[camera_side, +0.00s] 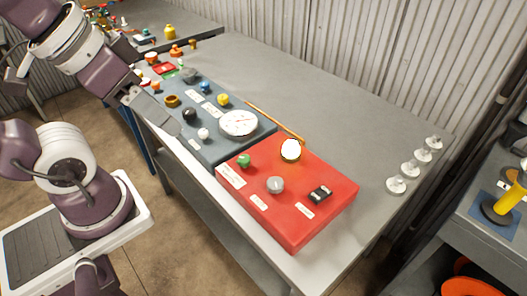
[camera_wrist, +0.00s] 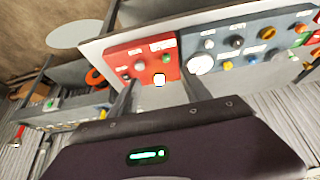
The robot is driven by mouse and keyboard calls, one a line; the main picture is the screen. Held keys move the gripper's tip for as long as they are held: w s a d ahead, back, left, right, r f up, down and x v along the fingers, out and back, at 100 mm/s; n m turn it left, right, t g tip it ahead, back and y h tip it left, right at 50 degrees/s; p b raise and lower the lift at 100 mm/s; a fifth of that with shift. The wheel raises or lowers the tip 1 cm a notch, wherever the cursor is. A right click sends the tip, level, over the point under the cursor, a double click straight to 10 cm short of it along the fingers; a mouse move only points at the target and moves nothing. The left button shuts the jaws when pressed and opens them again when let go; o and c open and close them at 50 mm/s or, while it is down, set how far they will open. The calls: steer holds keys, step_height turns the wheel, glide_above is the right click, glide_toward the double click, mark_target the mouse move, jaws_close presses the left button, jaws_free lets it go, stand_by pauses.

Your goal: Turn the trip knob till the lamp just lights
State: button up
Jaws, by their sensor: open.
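A red box (camera_side: 310,222) stands at the near end of the bench. A round lamp (camera_side: 290,149) on its top glows bright white with a yellow rim; it also looks bright in the wrist view (camera_wrist: 159,80). The box carries a grey knob (camera_side: 275,185), a green knob (camera_side: 243,160) and a black rocker switch (camera_side: 320,194). The label print is too small to read, so I cannot tell which knob is the trip knob. My gripper (camera_side: 160,108) is open and empty, above the bench's left edge, apart from the red box. Its two fingers show in the wrist view (camera_wrist: 158,84).
A blue-grey panel (camera_side: 215,152) with a white dial (camera_side: 238,123) and several coloured knobs adjoins the red box. A thin orange rod (camera_side: 272,121) lies behind it. The bench's back middle is clear.

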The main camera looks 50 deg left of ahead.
stand_by(0.4)
steer(key=m+g, duration=0.5)
steer(key=m, duration=0.3)
glide_above(275, 182)
step_height(275, 182, down, 14)
steer(key=shift+a+r, duration=0.1)
steer(key=shift+r, duration=0.05)
steer(key=shift+g, duration=0.3)
step_height(275, 182, down, 8)
steer(key=shift+r, duration=0.15)
